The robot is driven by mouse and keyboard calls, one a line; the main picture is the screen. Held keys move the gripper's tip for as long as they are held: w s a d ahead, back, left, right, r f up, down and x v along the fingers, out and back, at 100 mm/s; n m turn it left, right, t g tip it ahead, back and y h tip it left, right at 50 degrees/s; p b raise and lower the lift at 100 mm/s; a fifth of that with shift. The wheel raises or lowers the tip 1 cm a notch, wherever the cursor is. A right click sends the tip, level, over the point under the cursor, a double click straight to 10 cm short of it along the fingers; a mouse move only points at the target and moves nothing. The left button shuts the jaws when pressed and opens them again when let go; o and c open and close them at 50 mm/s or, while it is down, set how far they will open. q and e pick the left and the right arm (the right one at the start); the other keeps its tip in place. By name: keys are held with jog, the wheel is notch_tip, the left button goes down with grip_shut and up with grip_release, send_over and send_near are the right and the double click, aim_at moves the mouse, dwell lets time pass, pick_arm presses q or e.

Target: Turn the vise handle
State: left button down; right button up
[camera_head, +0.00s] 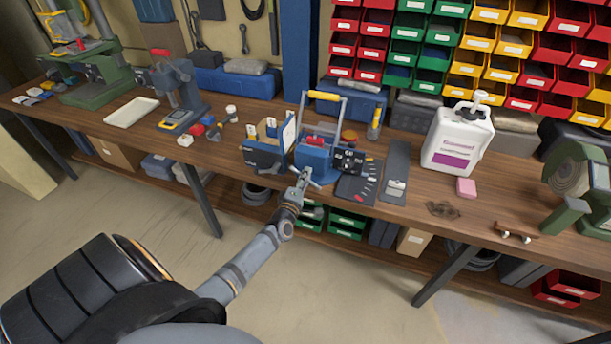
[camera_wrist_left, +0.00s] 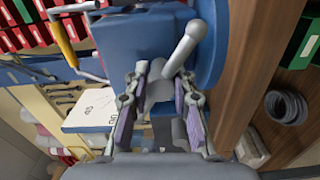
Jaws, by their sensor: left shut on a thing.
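The blue vise (camera_head: 313,157) stands at the front edge of the wooden workbench, near the middle of the head view. In the left wrist view its blue body (camera_wrist_left: 140,45) fills the upper middle. The grey vise handle (camera_wrist_left: 184,50) is a bar with a rounded end that slants up to the right. My left gripper (camera_head: 304,176) is at the front of the vise. In the left wrist view my left gripper (camera_wrist_left: 158,95) has its two fingers on either side of the handle's lower part and is shut on it. The fingers partly hide the handle. My right gripper is not in view.
An open blue box (camera_head: 264,157) stands close to the left of the vise. A dark panel with a dial (camera_head: 349,160) is just to its right. A white canister (camera_head: 458,138) and a pink block (camera_head: 466,187) stand farther right. Free floor lies before the bench.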

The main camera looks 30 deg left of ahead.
pick_arm(q)
jog(key=m+p, duration=0.2)
jog(key=m, duration=0.2)
jog(key=shift+m, duration=0.3)
jog(key=m+p, duration=0.1)
jog(key=m, duration=0.3)
jog(key=shift+f+m+p, duration=0.15)
jog(key=shift+m+p, duration=0.15)
jog(key=shift+p, duration=0.1)
jog(key=m+p, duration=0.1)
jog(key=m, duration=0.3)
jog(key=shift+s+f+m+p, duration=0.1)
jog(key=shift+m+p, duration=0.2)
jog(key=shift+p, duration=0.1)
jog(key=shift+f+m+p, duration=0.15)
jog(key=shift+m+p, duration=0.45)
jog(key=shift+m, duration=1.5)
jog(key=c, duration=1.3)
grip_release()
jog(key=shift+s, duration=0.1)
jog(key=shift+o, duration=1)
jog(key=shift+r, duration=0.3)
